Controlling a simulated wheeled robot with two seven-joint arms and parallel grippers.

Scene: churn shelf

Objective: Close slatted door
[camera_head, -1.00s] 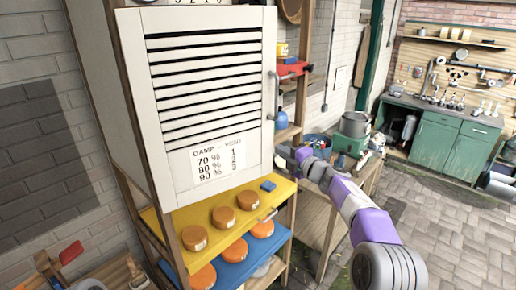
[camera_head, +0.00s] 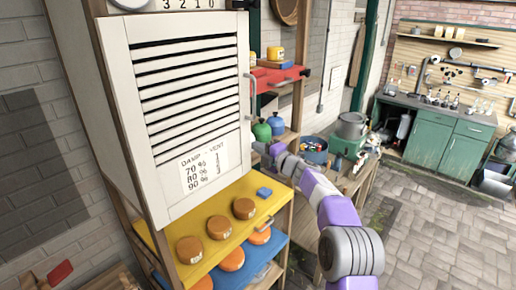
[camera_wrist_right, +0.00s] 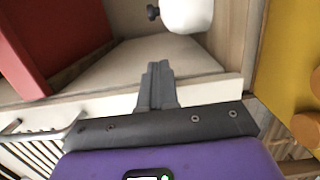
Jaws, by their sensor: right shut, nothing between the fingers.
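The white slatted door (camera_head: 190,100) stands partly open on the shelf's front, its free right edge apart from the shelf's right post. It has dark slats, a paper label (camera_head: 203,167) and a metal handle (camera_head: 253,97) on its right edge. My right gripper (camera_head: 262,150) is at the door's lower right edge, below the handle. In the right wrist view the closed fingers (camera_wrist_right: 157,85) are empty and reach past the pale door edge (camera_wrist_right: 215,90) toward the shelf inside; contact is unclear. The handle also shows in the right wrist view (camera_wrist_right: 45,133). My left gripper is out of view.
A yellow shelf (camera_head: 215,250) with orange-brown rounds and a blue block (camera_head: 264,192) is below the door. A red shelf (camera_head: 282,75) and green and blue vessels (camera_head: 276,124) show behind its edge. A workbench with a pot (camera_head: 352,125) stands right; paved floor is clear.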

